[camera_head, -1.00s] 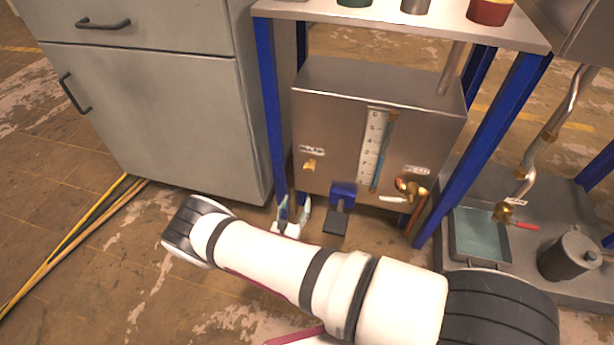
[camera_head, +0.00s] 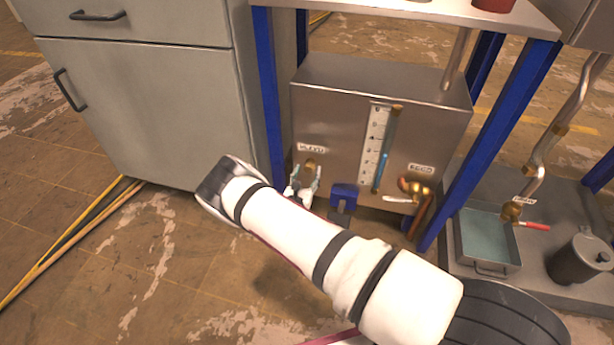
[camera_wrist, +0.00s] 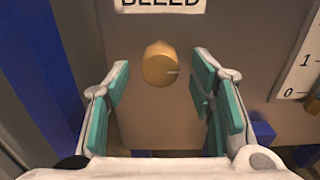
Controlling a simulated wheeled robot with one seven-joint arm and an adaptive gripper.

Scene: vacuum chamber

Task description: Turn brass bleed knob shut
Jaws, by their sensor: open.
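The brass bleed knob (camera_wrist: 159,64) sits on the front of the steel tank, below a label (camera_wrist: 163,4) reading BLEED in the wrist view. A thin light mark on the knob points right. In the head view the knob (camera_head: 310,163) shows at the tank's lower left, partly behind my gripper. My gripper (camera_wrist: 156,92) is open, with one teal-padded finger on each side of the knob's line. The knob lies between and slightly beyond the fingertips, and neither finger visibly touches it. My gripper also shows low at the tank's front in the head view (camera_head: 303,182).
The steel tank (camera_head: 340,90) has a level gauge (camera_head: 376,150) and a brass valve (camera_head: 413,187) at the right. Blue frame legs (camera_head: 268,95) stand on both sides. A grey cabinet (camera_head: 150,110) is close on the left. A blue bracket (camera_head: 343,197) sits low beside my gripper.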

